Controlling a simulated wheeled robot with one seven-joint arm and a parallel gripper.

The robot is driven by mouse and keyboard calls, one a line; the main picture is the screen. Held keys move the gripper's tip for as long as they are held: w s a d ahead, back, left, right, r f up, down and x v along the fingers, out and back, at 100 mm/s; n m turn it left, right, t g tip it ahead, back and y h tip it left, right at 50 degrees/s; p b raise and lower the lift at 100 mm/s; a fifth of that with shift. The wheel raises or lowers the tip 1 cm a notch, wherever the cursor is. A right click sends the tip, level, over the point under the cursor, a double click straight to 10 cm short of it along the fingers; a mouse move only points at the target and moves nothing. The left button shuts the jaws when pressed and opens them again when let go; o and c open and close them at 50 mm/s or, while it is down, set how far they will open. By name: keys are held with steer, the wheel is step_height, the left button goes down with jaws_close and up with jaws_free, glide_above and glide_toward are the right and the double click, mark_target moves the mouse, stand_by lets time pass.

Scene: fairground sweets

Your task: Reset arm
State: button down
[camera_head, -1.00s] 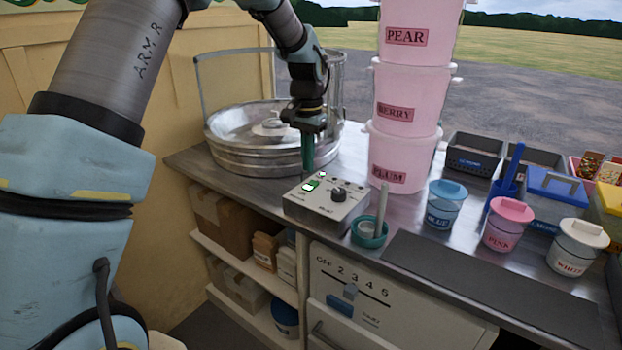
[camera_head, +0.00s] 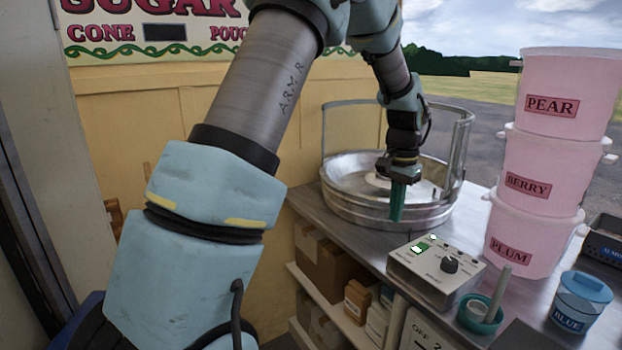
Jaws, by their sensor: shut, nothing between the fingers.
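My gripper (camera_head: 397,205) hangs from my arm with its green fingers pointing down, shut and empty. The fingertips appear apart from the box. The box has a dark knob, small switches and a lit green part on its top. My arm fills the left and middle of the view.
Stacked pink tubs (camera_head: 540,155) labelled PEAR, BERRY and PLUM stand at the right. A teal cup (camera_head: 480,318) with a stick and a blue-lidded BLUE tub (camera_head: 580,300) stand near the counter's front. Shelves with boxes (camera_head: 325,262) are below.

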steer(key=s+a+n, duration=0.1)
steer(key=a+n, duration=0.2)
steer(key=a, duration=1)
steer(key=s+a+n, duration=0.3)
steer(key=s+a, duration=0.2)
steer(key=a, duration=0.3)
steer(key=s+a+n+t, duration=0.1)
steer(key=s+a+n, duration=0.2)
steer(key=s+a, duration=0.3)
steer(key=a, duration=0.3)
steer(key=shift+a+f, duration=0.2)
steer(key=shift+f, duration=0.05)
